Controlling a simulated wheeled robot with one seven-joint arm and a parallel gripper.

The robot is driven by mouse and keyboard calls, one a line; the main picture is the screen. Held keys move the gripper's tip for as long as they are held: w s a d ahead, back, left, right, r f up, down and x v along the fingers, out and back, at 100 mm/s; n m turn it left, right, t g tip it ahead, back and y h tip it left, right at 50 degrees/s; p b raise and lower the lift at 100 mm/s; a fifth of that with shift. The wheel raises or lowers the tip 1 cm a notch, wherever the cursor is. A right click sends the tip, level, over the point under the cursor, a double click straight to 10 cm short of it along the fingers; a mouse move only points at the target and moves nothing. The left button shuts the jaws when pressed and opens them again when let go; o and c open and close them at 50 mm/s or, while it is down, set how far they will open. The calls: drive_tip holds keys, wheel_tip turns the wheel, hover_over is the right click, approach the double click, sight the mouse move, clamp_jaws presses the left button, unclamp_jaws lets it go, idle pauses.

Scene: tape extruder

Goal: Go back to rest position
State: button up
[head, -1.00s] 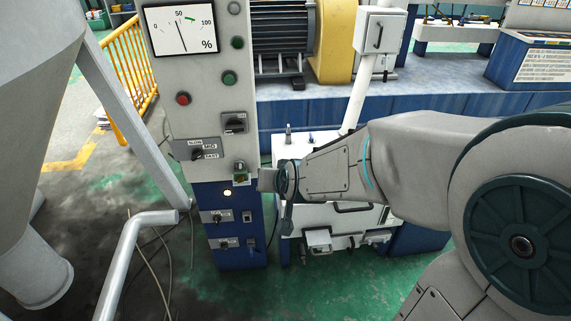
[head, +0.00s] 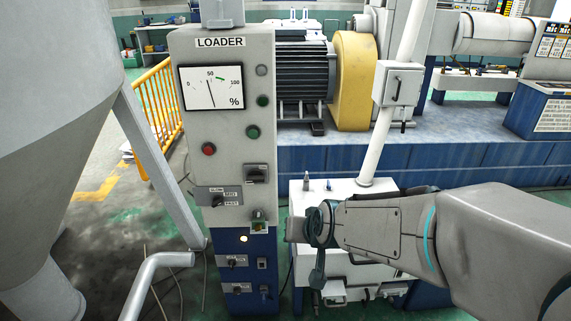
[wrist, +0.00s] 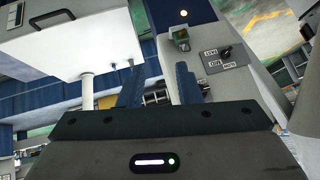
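My gripper (wrist: 158,80) is in the wrist view, with its two dark blue fingers apart and nothing between them. In the head view my arm reaches in from the right and its wrist end is just right of the LOADER control panel (head: 222,120). The fingers are hard to make out there. The panel's small green-and-yellow part (head: 259,227) is close to the left of the wrist end. It also shows in the wrist view (wrist: 181,40), above and right of the fingers.
A white cabinet (head: 345,188) stands behind and below my wrist. A grey hopper (head: 55,110) and a bent pipe (head: 150,275) are at the left. A yellow railing (head: 160,100) is behind. A blue machine base (head: 440,158) runs across the back.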

drive_tip(key=s+d+r+g+h+p, duration=0.1)
drive_tip(key=s+d+r+g+p, duration=0.1)
drive_tip(key=s, duration=0.5)
drive_tip(key=s+d+r+g+h+p, duration=0.1)
drive_tip(key=s+d+r+g+p, duration=0.1)
drive_tip(key=s+d+r+p, duration=0.3)
wheel_tip(320, 180, up, 2)
drive_tip(key=shift+s+d+r+g+p, duration=0.2)
drive_tip(key=shift+s+g+p, duration=0.15)
drive_tip(key=shift+s, duration=0.55)
drive_tip(key=shift+a, duration=0.1)
drive_tip(key=shift+o, duration=0.6)
drive_tip(key=shift+d, duration=0.2)
